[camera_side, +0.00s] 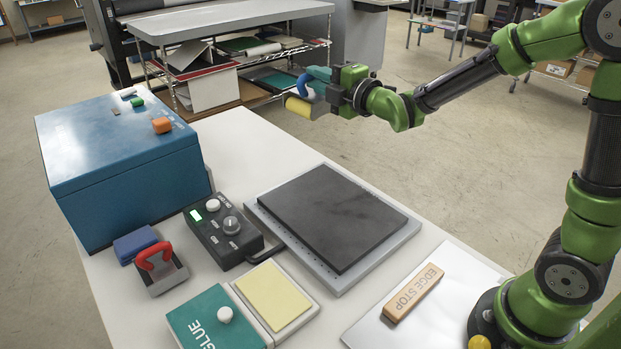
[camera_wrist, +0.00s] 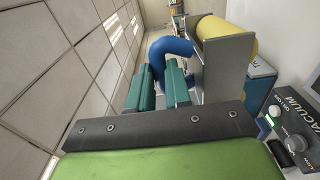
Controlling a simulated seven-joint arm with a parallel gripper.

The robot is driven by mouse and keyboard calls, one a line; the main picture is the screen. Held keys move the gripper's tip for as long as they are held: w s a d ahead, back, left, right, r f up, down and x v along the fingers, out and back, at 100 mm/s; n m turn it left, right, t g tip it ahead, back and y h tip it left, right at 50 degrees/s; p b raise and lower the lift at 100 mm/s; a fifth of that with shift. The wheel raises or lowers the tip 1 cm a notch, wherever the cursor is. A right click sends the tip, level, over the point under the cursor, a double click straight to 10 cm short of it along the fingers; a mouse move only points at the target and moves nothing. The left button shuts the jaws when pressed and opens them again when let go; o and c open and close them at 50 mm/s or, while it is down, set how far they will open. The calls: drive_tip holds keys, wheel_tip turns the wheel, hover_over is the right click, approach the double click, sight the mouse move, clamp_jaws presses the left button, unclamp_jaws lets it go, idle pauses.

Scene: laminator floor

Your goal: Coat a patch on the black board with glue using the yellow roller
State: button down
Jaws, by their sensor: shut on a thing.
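My gripper (camera_side: 318,80) is shut on the blue handle (camera_side: 303,85) of the yellow roller (camera_side: 298,106) and holds it in the air past the far edge of the table. In the wrist view the green jaws (camera_wrist: 162,88) close around the blue handle (camera_wrist: 166,50), with the yellow roller (camera_wrist: 226,38) beside it in a metal frame. The black board (camera_side: 332,217) lies on a grey plate (camera_side: 350,284), well below and apart from the roller. A glue box with a teal lid (camera_side: 205,318) and a pale yellow pad (camera_side: 272,295) sits at the front.
A black vacuum control box (camera_side: 222,232) stands left of the board. A large blue box (camera_side: 120,165) is at the far left. A red-handled tool (camera_side: 160,268) and a blue block (camera_side: 134,243) lie in front of it. A wooden edge stop (camera_side: 412,293) lies at right.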

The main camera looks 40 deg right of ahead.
drive_tip(key=s+a+f+n+g+y, duration=0.2)
drive_tip(key=a+f+n+g+y, duration=0.45)
drive_tip(key=a+f+y, duration=0.7)
drive_tip(key=s+a+f+n+g+y, duration=0.1)
drive_tip(key=s+a+n+g+y, duration=0.1)
drive_tip(key=s+a+n+g, duration=0.4)
drive_tip(key=s+a+f+n+g+y, duration=0.1)
drive_tip(key=s+a+n+g+y, duration=0.1)
drive_tip(key=s+a+n+g, duration=0.45)
drive_tip(key=shift+m+t, duration=0.5)
drive_tip(key=shift+m, duration=0.3)
drive_tip(key=shift+s+d+f, duration=0.25)
drive_tip(key=shift+d+f, duration=0.2)
drive_tip(key=shift+f, duration=0.45)
drive_tip(key=shift+s+d+f, duration=0.2)
drive_tip(key=shift+d+f, duration=0.3)
drive_tip(key=shift+f, duration=0.35)
drive_tip(key=shift+s+d+f, duration=0.25)
drive_tip(key=shift+d+f, duration=0.2)
drive_tip(key=shift+f, duration=0.45)
drive_tip(key=shift+f, duration=0.65)
drive_tip(key=shift+r, duration=0.15)
wheel_tip(320, 180, up, 7)
